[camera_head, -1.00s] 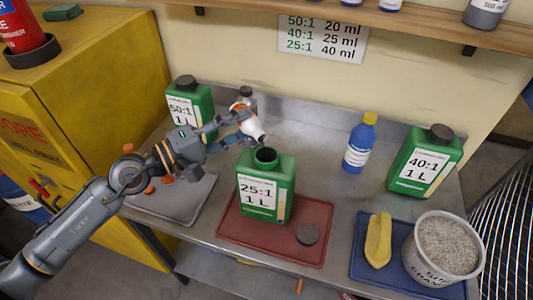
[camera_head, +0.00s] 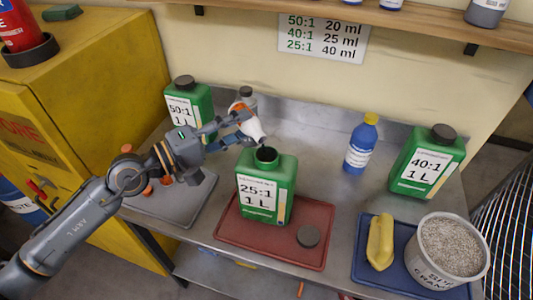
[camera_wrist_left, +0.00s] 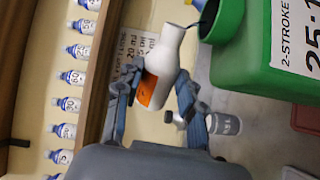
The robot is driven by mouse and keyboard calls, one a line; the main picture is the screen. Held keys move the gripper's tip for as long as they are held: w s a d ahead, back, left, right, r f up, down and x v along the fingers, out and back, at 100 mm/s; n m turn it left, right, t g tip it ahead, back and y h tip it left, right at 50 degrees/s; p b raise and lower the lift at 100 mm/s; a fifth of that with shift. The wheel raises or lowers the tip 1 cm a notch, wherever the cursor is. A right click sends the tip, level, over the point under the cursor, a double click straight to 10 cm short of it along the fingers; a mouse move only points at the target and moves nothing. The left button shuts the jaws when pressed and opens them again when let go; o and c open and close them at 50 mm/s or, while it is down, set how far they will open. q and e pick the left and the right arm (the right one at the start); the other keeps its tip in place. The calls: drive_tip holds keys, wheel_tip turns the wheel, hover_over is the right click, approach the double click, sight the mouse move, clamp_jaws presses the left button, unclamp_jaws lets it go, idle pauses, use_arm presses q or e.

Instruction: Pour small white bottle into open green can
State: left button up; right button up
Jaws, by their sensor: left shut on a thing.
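The small white bottle (camera_head: 253,129) with an orange label is held in my left gripper (camera_head: 241,122), which is shut around its body. The bottle is tilted neck-down, its mouth just above the open green can (camera_head: 265,190) marked 25:1, 1 L. In the left wrist view the white bottle (camera_wrist_left: 164,62) points its neck at the can's round opening (camera_wrist_left: 212,22), and a thin dark streak shows between mouth and opening. The can stands upright on a red tray (camera_head: 315,222), with its dark cap (camera_head: 308,236) lying beside it. My right gripper is out of view.
Closed green cans marked 50:1 (camera_head: 181,108) and 40:1 (camera_head: 424,165) stand left and right. A small bottle (camera_head: 246,95) stands behind my gripper. A blue bottle (camera_head: 360,145) with yellow cap, a yellow object (camera_head: 380,242) and a granule bucket (camera_head: 445,270) are to the right.

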use_arm(q)
drive_tip(key=shift+b, duration=0.3)
drive_tip(key=shift+s+d+r+m+b, duration=0.15)
drive_tip(key=shift+r+m+b, duration=0.2)
drive_tip(key=shift+m+b, duration=0.35)
drive_tip(key=shift+s+d+r+m+b, duration=0.15)
drive_tip(key=shift+r+m+b, duration=0.3)
drive_tip(key=shift+m, duration=0.45)
idle(0.8)
drive_tip(key=m+b, duration=0.1)
drive_tip(key=b, duration=0.1)
drive_tip(key=s+r+m+b, duration=0.1)
drive_tip(key=m+b, duration=0.2)
drive_tip(key=b, duration=0.2)
drive_tip(key=shift+s+d+r, duration=0.2)
drive_tip(key=shift+s+d, duration=0.05)
drive_tip(key=shift+d, duration=0.1)
drive_tip(key=shift+r+m, duration=0.2)
drive_tip(key=shift+m, duration=0.2)
drive_tip(key=shift+r, duration=0.1)
